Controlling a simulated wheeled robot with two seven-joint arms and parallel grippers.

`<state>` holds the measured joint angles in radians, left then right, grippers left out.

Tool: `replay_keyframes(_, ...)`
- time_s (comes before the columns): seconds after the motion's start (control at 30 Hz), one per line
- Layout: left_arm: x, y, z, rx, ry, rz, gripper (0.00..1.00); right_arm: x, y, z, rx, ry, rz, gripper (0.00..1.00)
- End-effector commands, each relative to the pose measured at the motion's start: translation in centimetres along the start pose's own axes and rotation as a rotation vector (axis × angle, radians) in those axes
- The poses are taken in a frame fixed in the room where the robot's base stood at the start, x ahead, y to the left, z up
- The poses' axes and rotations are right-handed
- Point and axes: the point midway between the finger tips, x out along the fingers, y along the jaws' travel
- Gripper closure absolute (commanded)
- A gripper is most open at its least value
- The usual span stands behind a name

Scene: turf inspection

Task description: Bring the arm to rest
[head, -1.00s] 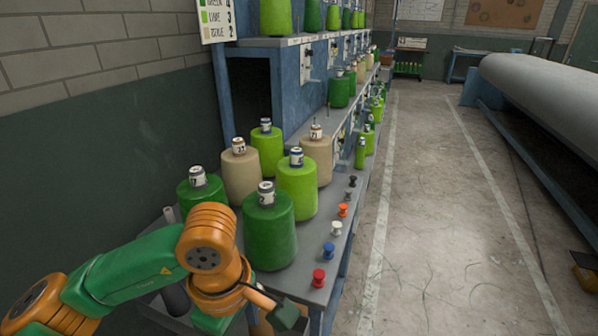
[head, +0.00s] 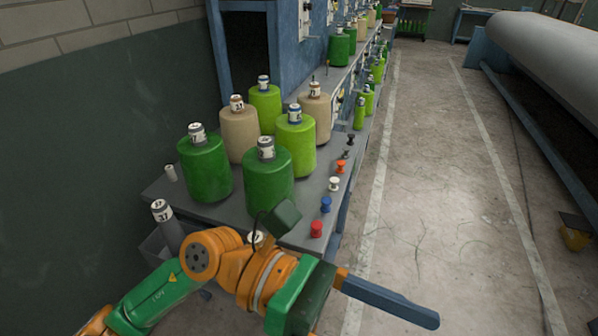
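My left arm comes in from the lower left, orange and green, in front of the near end of the spool bench. Its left gripper (head: 388,298) reaches right past the bench's near corner, over the floor. One long dark blue-grey finger shows; the other finger is hidden or out of frame, so its opening cannot be told. Nothing is seen held on the visible finger. My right gripper is not in view.
Green, lime and beige yarn cones (head: 268,185) stand on the grey bench (head: 215,212). Small coloured spools (head: 326,204) line its right edge. A labelled grey tube (head: 165,222) stands in a bin behind my arm. The floor aisle (head: 430,190) is clear; a large roll (head: 560,65) lies right.

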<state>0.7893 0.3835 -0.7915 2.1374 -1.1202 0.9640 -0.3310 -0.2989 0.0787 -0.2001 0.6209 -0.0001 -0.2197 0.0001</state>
Motion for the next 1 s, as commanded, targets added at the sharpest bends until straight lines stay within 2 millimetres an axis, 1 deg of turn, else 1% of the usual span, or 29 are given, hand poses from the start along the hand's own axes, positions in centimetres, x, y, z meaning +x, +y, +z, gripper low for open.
replay_keyframes(0.03, -0.6, -0.4, 3.5, -0.103, -0.232, -0.026, 0.12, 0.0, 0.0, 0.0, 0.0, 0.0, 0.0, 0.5)
replay_keyframes(0.07, -1.8, -0.2, 6.1, -0.186, -0.407, -0.038, 0.12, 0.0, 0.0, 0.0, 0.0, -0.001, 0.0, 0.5)
replay_keyframes(0.1, -4.4, 0.8, 9.1, -0.313, -0.649, -0.046, 0.12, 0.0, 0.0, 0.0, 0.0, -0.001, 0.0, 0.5)
replay_keyframes(0.13, -6.9, 2.0, 10.7, -0.415, -0.829, -0.045, 0.12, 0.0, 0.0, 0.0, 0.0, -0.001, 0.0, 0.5)
replay_keyframes(0.17, -9.7, 3.4, 11.7, -0.519, -0.999, -0.038, 0.12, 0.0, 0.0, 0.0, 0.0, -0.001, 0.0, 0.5)
replay_keyframes(0.2, -13.5, 5.6, 11.8, -0.655, -1.211, -0.023, 0.12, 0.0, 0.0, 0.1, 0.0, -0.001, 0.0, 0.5)
replay_keyframes(0.23, -16.2, 7.2, 11.1, -0.755, -1.357, -0.006, 0.12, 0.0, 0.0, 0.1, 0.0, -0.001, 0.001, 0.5)
replay_keyframes(0.27, -18.8, 8.8, 9.8, -0.854, -1.496, 0.015, 0.12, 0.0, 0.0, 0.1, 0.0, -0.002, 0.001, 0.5)
replay_keyframes(0.3, -21.8, 10.7, 7.4, -0.984, -1.669, 0.047, 0.12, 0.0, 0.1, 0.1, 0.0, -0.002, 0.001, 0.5)
replay_keyframes(0.33, -23.8, 12.0, 5.2, -1.079, -1.79, 0.077, 0.12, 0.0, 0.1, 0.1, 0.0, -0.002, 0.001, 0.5)
replay_keyframes(0.37, -25.4, 13.0, 2.6, -1.175, -1.907, 0.108, 0.12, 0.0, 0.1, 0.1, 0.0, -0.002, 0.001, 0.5)
replay_keyframes(0.4, -27.2, 14.1, -1.1, -1.298, -2.052, 0.158, 0.12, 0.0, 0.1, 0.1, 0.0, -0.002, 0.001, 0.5)
replay_keyframes(0.47, -28.9, 14.8, -6.8, -1.469, -2.242, 0.235, 0.12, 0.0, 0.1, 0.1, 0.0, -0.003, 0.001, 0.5)
replay_keyframes(0.5, -29.4, 14.7, -10.3, -1.568, -2.346, 0.29, 0.12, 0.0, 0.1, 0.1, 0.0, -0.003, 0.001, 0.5)
replay_keyframes(0.57, -29.6, 14.2, -14.9, -1.699, -2.475, 0.369, 0.12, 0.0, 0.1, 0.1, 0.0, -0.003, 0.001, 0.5)
replay_keyframes(0.6, -29.4, 13.6, -17.6, -1.777, -2.546, 0.421, 0.12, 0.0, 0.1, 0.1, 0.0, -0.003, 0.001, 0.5)
replay_keyframes(0.63, -29.2, 13.1, -19.5, 1.754, 2.485, -0.44, 0.12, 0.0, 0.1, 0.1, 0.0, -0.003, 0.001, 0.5)
replay_keyframes(0.67, -28.9, 12.5, -21.2, 1.723, 2.413, -0.457, 0.12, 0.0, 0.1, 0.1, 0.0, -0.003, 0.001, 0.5)
replay_keyframes(0.7, -28.5, 11.6, -23.4, 1.682, 2.323, -0.478, 0.12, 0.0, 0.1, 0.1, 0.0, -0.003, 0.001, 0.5)
replay_keyframes(0.77, -27.6, 10.1, -26.4, 1.623, 2.193, -0.508, 0.12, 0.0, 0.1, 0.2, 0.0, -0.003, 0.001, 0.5)
replay_keyframes(0.8, -27.0, 9.0, -28.3, 1.584, 2.11, -0.526, 0.12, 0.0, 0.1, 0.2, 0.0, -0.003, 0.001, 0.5)
replay_keyframes(0.87, -25.9, 7.1, -30.7, 1.528, 1.993, -0.552, 0.12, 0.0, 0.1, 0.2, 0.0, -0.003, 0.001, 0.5)
replay_keyframes(0.9, -25.2, 5.9, -32.1, 1.492, 1.918, -0.568, 0.12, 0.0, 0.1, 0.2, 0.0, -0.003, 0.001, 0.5)
replay_keyframes(0.97, -23.9, 3.8, -34.1, 1.438, 1.808, -0.592, 0.12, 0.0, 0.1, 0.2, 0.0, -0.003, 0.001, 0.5)
replay_keyframes(1.0, -23.6, 3.8, -35.4, 1.421, 1.774, -0.602, 0.12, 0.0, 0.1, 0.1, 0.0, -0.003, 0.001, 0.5)
